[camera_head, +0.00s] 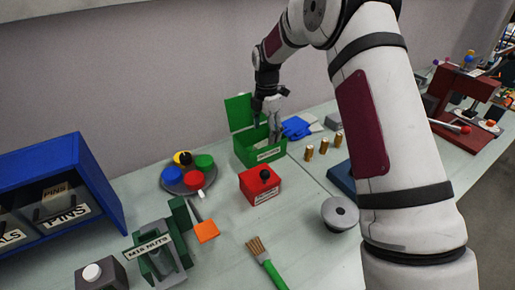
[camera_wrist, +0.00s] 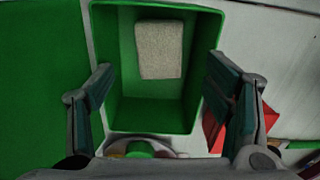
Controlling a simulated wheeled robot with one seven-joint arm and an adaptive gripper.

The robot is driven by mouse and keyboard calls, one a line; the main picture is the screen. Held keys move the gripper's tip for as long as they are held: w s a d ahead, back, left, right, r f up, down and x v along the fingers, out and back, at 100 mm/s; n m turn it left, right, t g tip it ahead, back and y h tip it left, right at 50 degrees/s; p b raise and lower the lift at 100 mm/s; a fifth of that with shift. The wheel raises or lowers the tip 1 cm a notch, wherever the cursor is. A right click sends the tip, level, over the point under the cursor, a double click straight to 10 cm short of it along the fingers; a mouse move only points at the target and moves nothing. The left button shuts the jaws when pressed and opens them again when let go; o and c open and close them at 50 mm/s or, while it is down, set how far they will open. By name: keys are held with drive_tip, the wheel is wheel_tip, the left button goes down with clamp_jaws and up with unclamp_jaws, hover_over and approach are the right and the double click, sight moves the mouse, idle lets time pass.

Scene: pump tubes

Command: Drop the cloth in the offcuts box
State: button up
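The green offcuts box (camera_head: 246,150) stands open at the back of the bench, its lid raised and a white label on its front; its lettering is too small to read surely. My gripper (camera_head: 270,132) points down over it. In the wrist view, my gripper (camera_wrist: 160,75) has its fingers wide apart with nothing between them, above the green box (camera_wrist: 150,117). A beige, rectangular, rough-textured piece, seemingly the cloth (camera_wrist: 160,50), lies flat inside the box, apart from both fingers. In the head view I cannot make out the cloth.
A red box (camera_head: 255,184) with a black knob stands in front of the green box. A round tray with coloured knobs (camera_head: 189,179) is to its left. Brass cylinders (camera_head: 323,146) and a blue dustpan (camera_head: 296,128) are to its right. A brush (camera_head: 266,262) lies nearer.

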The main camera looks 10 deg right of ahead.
wheel_tip(320, 180, up, 12)
idle(0.7)
